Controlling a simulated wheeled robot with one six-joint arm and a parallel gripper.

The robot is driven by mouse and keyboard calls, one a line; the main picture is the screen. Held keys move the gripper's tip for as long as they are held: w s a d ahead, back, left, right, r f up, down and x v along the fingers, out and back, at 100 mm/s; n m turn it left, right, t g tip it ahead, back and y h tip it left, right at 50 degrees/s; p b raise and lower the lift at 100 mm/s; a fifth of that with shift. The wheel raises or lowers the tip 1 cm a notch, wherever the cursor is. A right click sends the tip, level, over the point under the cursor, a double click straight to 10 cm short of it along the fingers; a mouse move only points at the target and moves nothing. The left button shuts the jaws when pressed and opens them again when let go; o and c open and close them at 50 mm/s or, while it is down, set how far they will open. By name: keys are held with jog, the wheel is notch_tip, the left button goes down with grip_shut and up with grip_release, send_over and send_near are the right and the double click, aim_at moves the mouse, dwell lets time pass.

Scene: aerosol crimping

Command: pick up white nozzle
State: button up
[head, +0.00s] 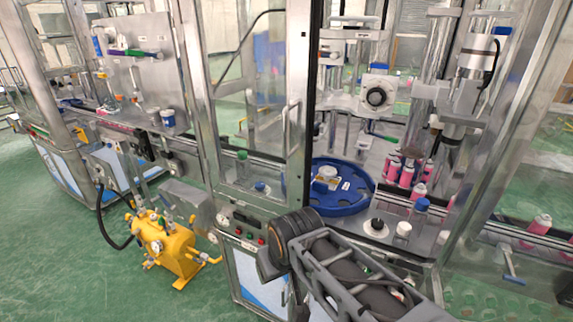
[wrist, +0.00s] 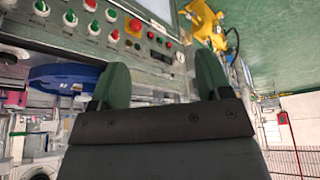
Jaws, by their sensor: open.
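I cannot clearly pick out the white nozzle in either view. In the head view, a small white piece with a yellowish part (head: 326,174) sits on the blue round tray (head: 345,206). A white-topped container (head: 403,230) stands to the right of the tray, on the machine's deck. My gripper (wrist: 162,80) shows in the wrist view with its two green fingers wide apart and nothing between them. Beyond the fingers is a control panel. The blue tray's edge (wrist: 58,77) shows left of the fingers. In the head view the fingertips cannot be made out.
A black-topped jar (head: 376,226) and a blue-capped bottle (head: 420,208) stand near the tray. Several pink cans (head: 406,176) stand behind them. A glass door (head: 250,100) and metal posts flank the opening. A yellow pump (head: 168,247) stands on the green floor.

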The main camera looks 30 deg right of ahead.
jog(key=d+f+n+g+h, duration=0.2)
jog(key=d+f+g+h, duration=0.2)
jog(key=d, duration=0.4)
jog(key=n+g+h, duration=0.4)
jog(key=n+h, duration=0.9)
send_near(399, 228)
jog(key=shift+n+h, duration=0.3)
jog(key=shift+n, duration=0.1)
jog(key=x, duration=0.4)
jog(key=p+x, duration=0.1)
jog(key=x, duration=0.1)
jog(key=shift+s+d+f, duration=0.2)
jog(key=shift+d+f, duration=0.1)
jog(key=shift+f, duration=0.05)
jog(key=p+x, duration=0.2)
jog(key=x, duration=0.2)
jog(key=shift+d+r, duration=0.2)
jog(key=shift+d, duration=0.05)
jog(key=shift+s+d+f, duration=0.1)
jog(key=shift+d, duration=0.3)
jog(key=shift+c, duration=0.4)
jog(key=c, duration=1.1)
